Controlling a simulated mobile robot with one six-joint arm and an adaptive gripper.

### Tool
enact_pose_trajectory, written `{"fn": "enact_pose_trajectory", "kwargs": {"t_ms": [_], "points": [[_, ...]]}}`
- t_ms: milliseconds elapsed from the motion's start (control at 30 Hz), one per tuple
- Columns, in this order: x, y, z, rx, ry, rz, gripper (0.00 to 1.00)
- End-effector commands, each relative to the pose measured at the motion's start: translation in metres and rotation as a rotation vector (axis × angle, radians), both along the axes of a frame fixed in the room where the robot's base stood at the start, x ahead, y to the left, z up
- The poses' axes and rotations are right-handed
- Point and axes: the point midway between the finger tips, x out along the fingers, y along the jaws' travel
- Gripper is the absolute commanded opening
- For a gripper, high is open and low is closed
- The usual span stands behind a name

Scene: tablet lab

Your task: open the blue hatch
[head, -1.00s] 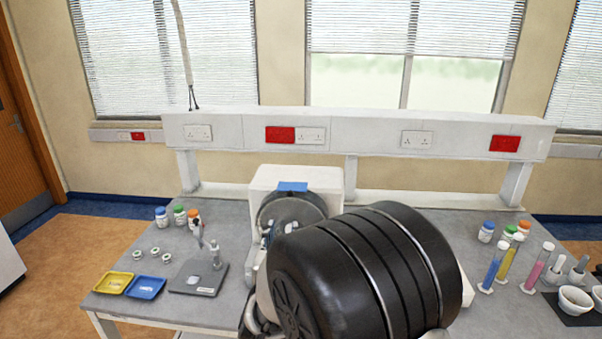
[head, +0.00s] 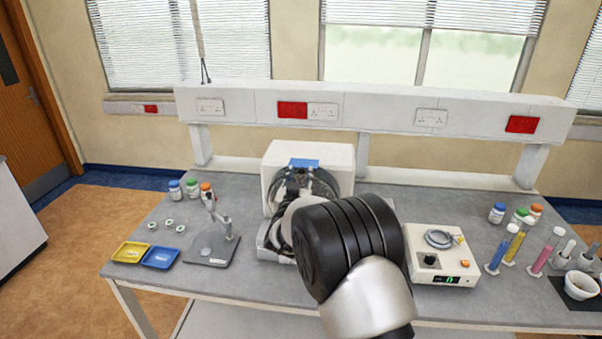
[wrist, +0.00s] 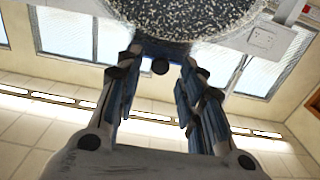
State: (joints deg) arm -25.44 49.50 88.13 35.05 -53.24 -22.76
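The blue hatch (head: 304,163) shows as a small flat blue piece at the top front of a white machine (head: 330,155) with a round, dark-rimmed front. My gripper (head: 295,183) is in front of that round front, below the blue piece. My arm hides much of the machine's lower right. In the wrist view my gripper (wrist: 162,60) has its two fingers apart. A small dark round knob (wrist: 160,67) appears between the fingertips, under a speckled disc (wrist: 185,14); contact cannot be told.
Left on the bench are a grey stand (head: 212,248), a yellow tray (head: 130,252), a blue tray (head: 160,258) and small bottles. Right are a white device (head: 440,270) and coloured cylinders. A white socket rail (head: 370,112) runs behind.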

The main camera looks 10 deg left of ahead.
Motion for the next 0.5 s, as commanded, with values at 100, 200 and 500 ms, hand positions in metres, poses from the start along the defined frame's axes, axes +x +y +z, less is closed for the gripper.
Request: {"fn": "enact_pose_trajectory", "kwargs": {"t_ms": [100, 200, 500], "points": [[0.014, -0.001, 0.0, 0.001, 0.0, -0.001, 0.36], [0.021, -0.001, 0.0, 0.0, -0.001, -0.001, 0.36], [0.024, -0.001, 0.0, 0.0, 0.0, 0.0, 0.36]]}}
